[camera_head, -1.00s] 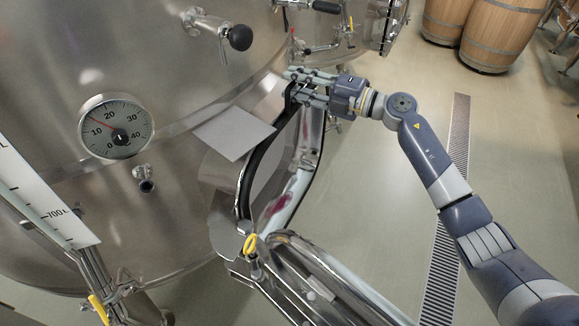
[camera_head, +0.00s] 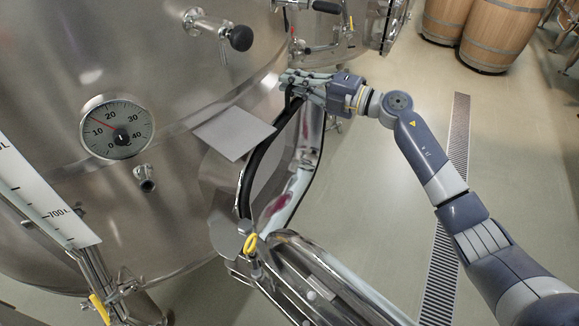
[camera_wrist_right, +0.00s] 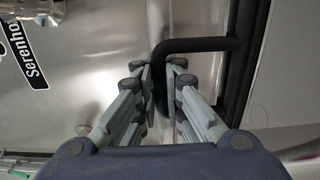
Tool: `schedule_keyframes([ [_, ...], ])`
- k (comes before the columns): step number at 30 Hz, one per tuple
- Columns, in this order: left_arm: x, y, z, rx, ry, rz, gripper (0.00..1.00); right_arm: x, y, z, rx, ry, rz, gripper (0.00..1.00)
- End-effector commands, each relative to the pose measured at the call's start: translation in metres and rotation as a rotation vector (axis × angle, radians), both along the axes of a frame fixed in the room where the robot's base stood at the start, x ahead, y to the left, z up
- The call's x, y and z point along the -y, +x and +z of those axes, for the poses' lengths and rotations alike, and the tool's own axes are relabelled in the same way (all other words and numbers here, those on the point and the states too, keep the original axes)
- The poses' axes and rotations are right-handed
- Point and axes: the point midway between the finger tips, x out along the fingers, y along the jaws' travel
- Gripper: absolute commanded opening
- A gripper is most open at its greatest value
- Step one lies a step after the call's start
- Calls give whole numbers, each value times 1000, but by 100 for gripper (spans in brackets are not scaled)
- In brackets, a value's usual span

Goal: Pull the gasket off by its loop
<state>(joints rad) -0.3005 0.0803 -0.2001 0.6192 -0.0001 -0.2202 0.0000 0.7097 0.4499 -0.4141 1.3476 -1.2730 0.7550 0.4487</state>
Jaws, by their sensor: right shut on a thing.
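The black gasket (camera_head: 259,153) runs around the open manway of the big steel vat, curving down from my right gripper to the lower edge of the opening. In the right wrist view its black loop (camera_wrist_right: 200,45) sticks out from the gasket strip (camera_wrist_right: 245,60) and bends down between my fingers. My right gripper (camera_head: 292,83) is at the top of the opening, shut on the loop; it also shows in the right wrist view (camera_wrist_right: 162,95). The grip itself is partly hidden by the fingers in the head view. My left gripper is not in view.
The manway door (camera_head: 330,285) hangs open at the lower middle. A dial gauge (camera_head: 117,127), a black-knobbed valve (camera_head: 238,38) and a level scale (camera_head: 40,200) are on the vat. A grey plate (camera_head: 234,133) juts out beside the opening.

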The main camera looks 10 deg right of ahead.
Motion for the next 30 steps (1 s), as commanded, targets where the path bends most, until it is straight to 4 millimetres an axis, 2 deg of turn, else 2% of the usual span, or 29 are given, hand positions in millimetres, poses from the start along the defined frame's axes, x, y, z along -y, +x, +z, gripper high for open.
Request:
schedule_keyframes([
  [8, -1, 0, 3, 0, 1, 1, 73, 0, -1, -4, -7, -6, 3, 0],
  [30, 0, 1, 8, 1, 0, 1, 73, 25, -17, -2, -4, -3, 2, 0],
])
